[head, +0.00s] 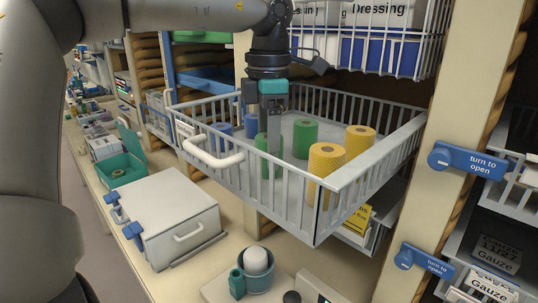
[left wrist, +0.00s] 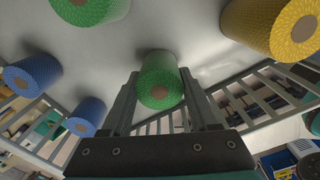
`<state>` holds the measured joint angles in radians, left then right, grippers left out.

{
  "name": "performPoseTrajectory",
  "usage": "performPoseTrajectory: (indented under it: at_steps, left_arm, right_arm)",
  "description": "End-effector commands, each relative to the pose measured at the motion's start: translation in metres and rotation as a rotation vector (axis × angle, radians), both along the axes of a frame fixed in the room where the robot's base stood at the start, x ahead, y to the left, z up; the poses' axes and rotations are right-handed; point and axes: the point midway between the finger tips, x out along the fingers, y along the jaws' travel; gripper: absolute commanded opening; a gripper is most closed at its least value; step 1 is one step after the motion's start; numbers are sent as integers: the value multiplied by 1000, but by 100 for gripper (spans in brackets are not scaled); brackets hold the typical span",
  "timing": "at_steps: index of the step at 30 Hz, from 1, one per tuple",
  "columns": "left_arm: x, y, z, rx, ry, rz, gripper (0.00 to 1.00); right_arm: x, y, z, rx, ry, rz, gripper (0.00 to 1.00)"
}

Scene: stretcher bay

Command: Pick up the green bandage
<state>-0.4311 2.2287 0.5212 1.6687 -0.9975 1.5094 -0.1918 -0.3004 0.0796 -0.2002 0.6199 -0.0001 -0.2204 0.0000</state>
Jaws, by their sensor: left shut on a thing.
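My left gripper (head: 272,146) reaches down from above into a pulled-out white wire drawer (head: 330,195). It is shut on a green bandage roll (head: 263,164), partly hidden by the fingers and the drawer's front bars. In the left wrist view the green bandage (left wrist: 160,82) sits between the two fingers. I cannot tell whether it touches the drawer floor. A second green bandage roll (head: 305,138) stands behind it to the right, apart from the gripper. My right gripper is not in view.
Two yellow rolls (head: 326,162) stand at the drawer's right side and blue rolls (head: 222,135) at its left. The barred drawer walls surround the gripper. A wire basket of dressing boxes (head: 375,50) hangs above right. A white case (head: 170,215) sits on the counter below.

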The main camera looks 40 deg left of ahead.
Motion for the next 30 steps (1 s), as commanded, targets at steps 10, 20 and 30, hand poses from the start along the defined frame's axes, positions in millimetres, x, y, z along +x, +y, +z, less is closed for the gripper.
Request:
performPoseTrajectory:
  at_steps: [10, 20, 30]
  left_arm:
    - [0, 0, 0, 1, -1, 0, 15]
    - [0, 0, 1, 0, -1, 0, 4]
    - [1, 0, 33, 2, -6, 0, 4]
  right_arm:
    - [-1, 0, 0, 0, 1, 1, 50]
    - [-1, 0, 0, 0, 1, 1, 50]
    - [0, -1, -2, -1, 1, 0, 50]
